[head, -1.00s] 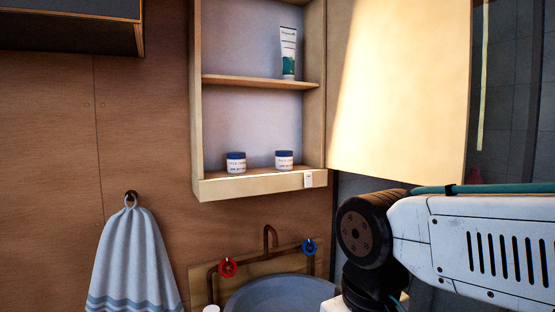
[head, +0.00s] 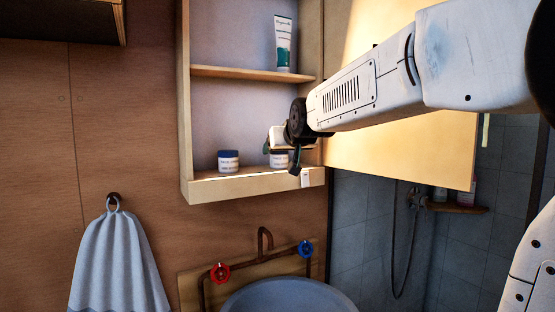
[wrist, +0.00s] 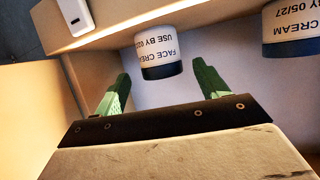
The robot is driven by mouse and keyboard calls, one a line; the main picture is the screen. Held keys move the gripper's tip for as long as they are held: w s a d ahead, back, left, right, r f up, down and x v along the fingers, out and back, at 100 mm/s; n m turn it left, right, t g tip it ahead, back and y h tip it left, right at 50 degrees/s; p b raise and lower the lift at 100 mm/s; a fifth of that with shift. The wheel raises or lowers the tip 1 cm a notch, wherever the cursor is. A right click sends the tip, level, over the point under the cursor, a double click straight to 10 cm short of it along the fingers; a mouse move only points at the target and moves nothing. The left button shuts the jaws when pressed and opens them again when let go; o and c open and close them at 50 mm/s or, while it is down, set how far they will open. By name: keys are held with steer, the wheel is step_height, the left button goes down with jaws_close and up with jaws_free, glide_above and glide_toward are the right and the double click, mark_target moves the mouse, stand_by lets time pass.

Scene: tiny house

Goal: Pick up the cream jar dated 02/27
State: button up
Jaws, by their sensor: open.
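In the wrist view, which is upside down, a white cream jar (wrist: 158,45) with a dark blue lid reads "USE BY 02/", the rest cut off by its curve. It stands on the cabinet's lower shelf, between and just beyond the green fingers of my open gripper (wrist: 163,82). It is the right-hand jar (head: 278,161) in the head view, partly hidden by my gripper (head: 278,146). A second cream jar (wrist: 291,28) reads 05/27; in the head view it is the left jar (head: 228,161). The fingers do not appear to touch either jar.
The cabinet's lower front lip (head: 240,188) carries a small white tag (head: 306,179). A tube (head: 283,45) stands on the upper shelf (head: 245,73). The open door (head: 400,150) is at right. A basin (head: 290,296) and tap lie below.

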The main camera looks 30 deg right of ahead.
mark_target(277, 154)
steer(key=x, duration=0.5)
steer(key=shift+w+f, duration=0.25)
steer(key=shift+w, duration=0.1)
steer(key=c, duration=1.1)
